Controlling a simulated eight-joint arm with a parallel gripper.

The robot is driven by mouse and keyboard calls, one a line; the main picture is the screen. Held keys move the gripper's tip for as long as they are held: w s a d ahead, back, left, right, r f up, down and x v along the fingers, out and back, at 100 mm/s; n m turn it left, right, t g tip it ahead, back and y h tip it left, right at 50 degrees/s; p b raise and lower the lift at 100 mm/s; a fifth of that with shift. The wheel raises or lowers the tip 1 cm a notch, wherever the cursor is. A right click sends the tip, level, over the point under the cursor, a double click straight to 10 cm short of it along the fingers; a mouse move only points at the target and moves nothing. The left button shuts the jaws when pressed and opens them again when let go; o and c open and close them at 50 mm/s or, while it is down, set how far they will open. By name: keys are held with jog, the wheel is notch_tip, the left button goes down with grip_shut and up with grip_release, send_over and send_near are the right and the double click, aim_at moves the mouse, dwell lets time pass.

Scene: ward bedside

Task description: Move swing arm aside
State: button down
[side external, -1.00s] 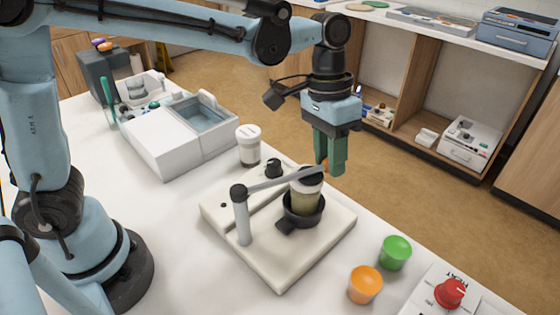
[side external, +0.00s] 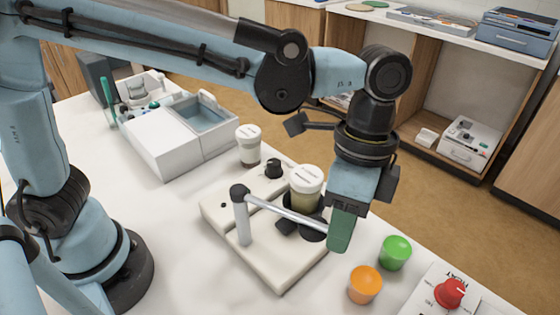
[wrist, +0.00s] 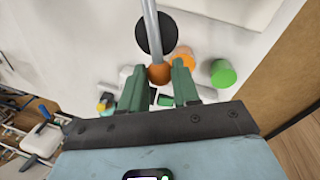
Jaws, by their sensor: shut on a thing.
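The swing arm is a grey bar (side external: 285,213) on an upright post (side external: 241,218) fixed to a cream base unit (side external: 275,265). A black disc (wrist: 155,33) hangs near its free end, with an orange-brown ball knob (wrist: 160,75) at the tip. My gripper (side external: 341,235) is at that end, its green fingers shut around the knob; the wrist view shows the gripper (wrist: 160,68) with a finger on each side of it. A white-lidded jar (side external: 306,182) stands upright in the base's black holder, its lid uncovered. The bar passes in front of the jar, and the fingers hide the knob in the side view.
An orange cup (side external: 365,285) and a green cup (side external: 396,253) stand close to my gripper on the right. A panel with a red knob (side external: 450,293) is beyond them.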

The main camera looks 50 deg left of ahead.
jog(key=shift+s+d+m+y, duration=0.1)
jog(key=shift+s+d+m, duration=0.05)
jog(key=shift+s+m, duration=0.6)
jog(key=shift+s+d+m+y, duration=0.15)
jog(key=shift+s+m, duration=0.35)
jog(key=shift+s, duration=0.5)
jog(key=shift+s+d+m+y, duration=0.1)
jog(key=shift+s+d+m, duration=0.1)
jog(key=shift+s+m, duration=0.55)
jog(key=shift+s, duration=0.2)
jog(key=c, duration=0.8)
grip_release()
jog(key=shift+w, duration=0.1)
jog(key=r, duration=0.4)
jog(key=w+r, duration=0.1)
jog(key=r, duration=0.3)
jog(key=w+r, duration=0.1)
jog(key=r, duration=0.3)
jog(key=shift+w+a, duration=0.1)
